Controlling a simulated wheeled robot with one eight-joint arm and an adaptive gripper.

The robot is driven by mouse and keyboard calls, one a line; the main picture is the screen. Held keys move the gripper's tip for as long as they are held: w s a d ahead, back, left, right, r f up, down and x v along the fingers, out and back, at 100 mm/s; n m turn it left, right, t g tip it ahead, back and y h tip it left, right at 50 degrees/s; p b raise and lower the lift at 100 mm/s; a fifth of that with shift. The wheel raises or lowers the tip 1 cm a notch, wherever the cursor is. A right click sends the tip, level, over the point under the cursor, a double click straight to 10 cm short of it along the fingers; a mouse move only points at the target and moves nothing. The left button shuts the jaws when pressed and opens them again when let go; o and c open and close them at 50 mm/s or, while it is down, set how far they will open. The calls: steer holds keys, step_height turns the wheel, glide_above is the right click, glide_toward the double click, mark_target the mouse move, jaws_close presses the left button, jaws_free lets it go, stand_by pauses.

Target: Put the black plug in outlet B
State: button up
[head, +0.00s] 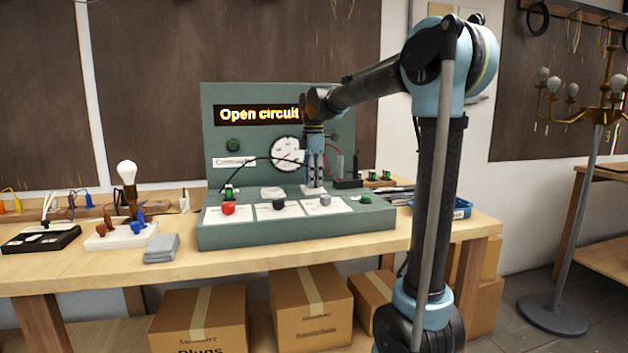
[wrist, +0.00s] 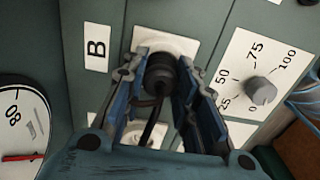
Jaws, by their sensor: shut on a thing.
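The black plug (wrist: 158,82) is between the fingers of my gripper (wrist: 164,70), which is shut on it, in the wrist view. Its black cord runs back between the fingers. The plug's front end is over a white outlet plate (wrist: 172,43) beside a label B (wrist: 97,48). I cannot tell if the plug touches the plate or how deep it sits. In the head view my gripper (head: 314,172) points down at the right outlet plate (head: 314,190) on the green test bench (head: 290,238); the plug is hidden there by the fingers.
A second white outlet plate (head: 272,192) is to the left. A dial gauge (head: 288,152) and a lit "Open circuit" sign (head: 258,114) are on the back panel. A grey knob (wrist: 262,90) with a scale is near my gripper. A lamp bulb (head: 127,173) stands further left.

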steer(key=o, duration=1.1)
